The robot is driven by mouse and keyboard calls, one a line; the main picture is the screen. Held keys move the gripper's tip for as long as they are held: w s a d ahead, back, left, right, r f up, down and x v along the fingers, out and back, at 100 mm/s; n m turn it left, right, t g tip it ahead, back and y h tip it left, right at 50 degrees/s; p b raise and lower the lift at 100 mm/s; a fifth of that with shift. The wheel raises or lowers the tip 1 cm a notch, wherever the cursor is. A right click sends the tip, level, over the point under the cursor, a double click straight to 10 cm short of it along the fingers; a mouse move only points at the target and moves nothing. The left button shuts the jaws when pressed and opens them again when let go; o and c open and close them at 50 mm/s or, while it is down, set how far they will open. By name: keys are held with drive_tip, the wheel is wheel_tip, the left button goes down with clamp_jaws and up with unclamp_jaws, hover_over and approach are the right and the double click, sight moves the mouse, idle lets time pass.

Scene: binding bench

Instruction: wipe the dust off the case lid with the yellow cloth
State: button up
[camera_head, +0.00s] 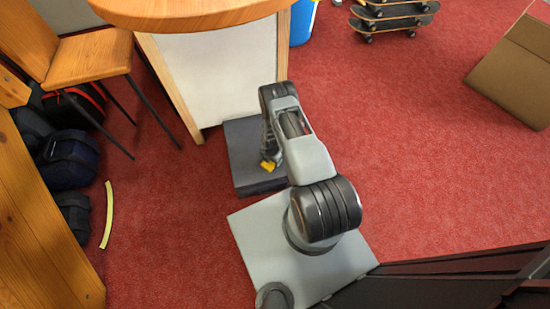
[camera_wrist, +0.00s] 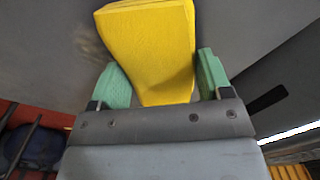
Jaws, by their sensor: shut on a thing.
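The case is a dark grey box on the red floor, and its lid (camera_head: 243,150) faces up; the lid also fills the upper part of the wrist view (camera_wrist: 40,45). A faint tan dust smudge (camera_wrist: 92,42) shows on the lid, left of the cloth, in the wrist view. My gripper (camera_head: 268,156) is low over the right part of the lid, shut on the yellow cloth (camera_wrist: 150,45). The cloth also shows small in the head view (camera_head: 267,166), at or just above the lid; I cannot tell if it touches. My forearm hides the lid's right side.
A round wooden table (camera_head: 190,12) with a white panel stands just behind the case. A wooden chair (camera_head: 90,55) and dark bags (camera_head: 70,160) are at left. A yellow strip (camera_head: 107,215) lies on the floor. A cardboard box (camera_head: 515,75) and skateboards (camera_head: 393,22) are far off; the floor at right is clear.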

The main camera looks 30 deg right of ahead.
drive_tip(key=shift+w+f+b, duration=0.15)
drive_tip(key=shift+w+b, duration=0.75)
drive_tip(key=shift+w+d+r+b, duration=0.1)
drive_tip(key=shift+w+d+b, duration=0.05)
drive_tip(key=shift+w+b, duration=0.25)
drive_tip(key=shift+w+d+r+b, duration=0.1)
drive_tip(key=shift+w+b, duration=0.15)
drive_tip(key=shift+w, duration=0.25)
drive_tip(key=shift+w+d+f+b, duration=0.1)
drive_tip(key=shift+w+b, duration=0.3)
drive_tip(key=shift+b, duration=0.1)
drive_tip(key=shift+w+d+f+b, duration=0.1)
drive_tip(key=shift+w+b, duration=0.25)
drive_tip(key=shift+b, duration=0.15)
drive_tip(key=shift+w+d+r+b, duration=0.1)
drive_tip(key=shift+w+d+b, duration=0.05)
drive_tip(key=shift+w+b, duration=0.8)
drive_tip(key=shift+w+d+b, duration=0.15)
drive_tip(key=shift+w+b, duration=0.7)
drive_tip(key=shift+b, duration=0.25)
drive_tip(key=shift+w+d+b, duration=0.2)
drive_tip(key=shift+w+b, duration=0.7)
